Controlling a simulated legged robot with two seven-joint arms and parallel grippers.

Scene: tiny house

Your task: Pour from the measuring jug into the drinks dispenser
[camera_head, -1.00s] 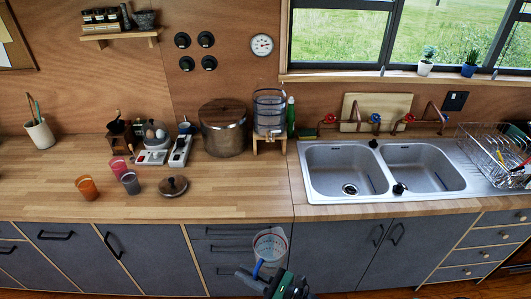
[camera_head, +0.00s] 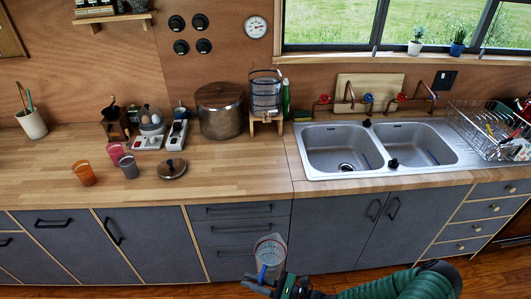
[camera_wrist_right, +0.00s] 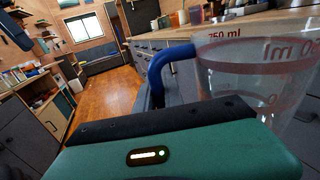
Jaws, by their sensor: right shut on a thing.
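The measuring jug (camera_head: 271,250) is clear with red markings and a blue handle. It is in front of the grey drawers, below the counter top. My right gripper (camera_head: 262,282) is shut on its handle. In the right wrist view the jug (camera_wrist_right: 250,75) is large at the right, with its blue handle (camera_wrist_right: 185,68) running down behind my gripper. The jug looks empty, though its lower part is hidden. The drinks dispenser (camera_head: 266,92) is a clear ribbed vessel on a wooden stand (camera_head: 266,127) at the back of the counter, left of the sink. My left gripper is not in view.
A steel pot with a wooden lid (camera_head: 219,110) stands just left of the dispenser, and a green bottle (camera_head: 286,100) just right. A lid (camera_head: 172,169) and several cups (camera_head: 84,173) are on the counter. The double sink (camera_head: 340,148) is to the right. The front counter before the dispenser is clear.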

